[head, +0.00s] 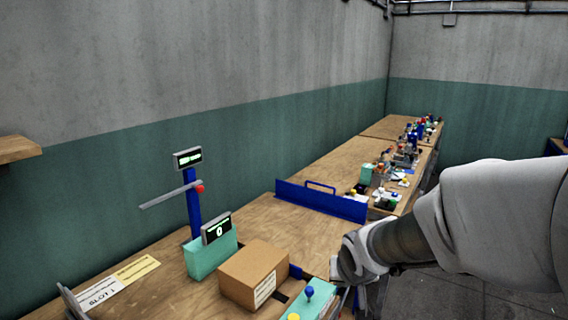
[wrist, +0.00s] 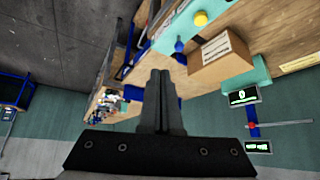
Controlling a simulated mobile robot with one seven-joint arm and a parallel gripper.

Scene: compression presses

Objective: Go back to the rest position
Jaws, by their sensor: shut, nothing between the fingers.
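My gripper shows in the wrist view (wrist: 160,75) with its two dark fingers side by side, closed together and holding nothing. In the head view my arm comes in from the right over the bench edge, and the fingertips are hidden or too small to make out there. The gripper is in the air near the front of the bench, to the right of a cardboard box (head: 255,275). The box also shows in the wrist view (wrist: 222,62), to the right of the fingers.
A teal unit (head: 212,257) with a display and a blue post (head: 193,205) stand behind the box. A teal block with blue and yellow knobs (head: 312,298) sits by my arm. A blue divider (head: 320,200) crosses the wooden bench (head: 262,225). Several small devices crowd the far bench.

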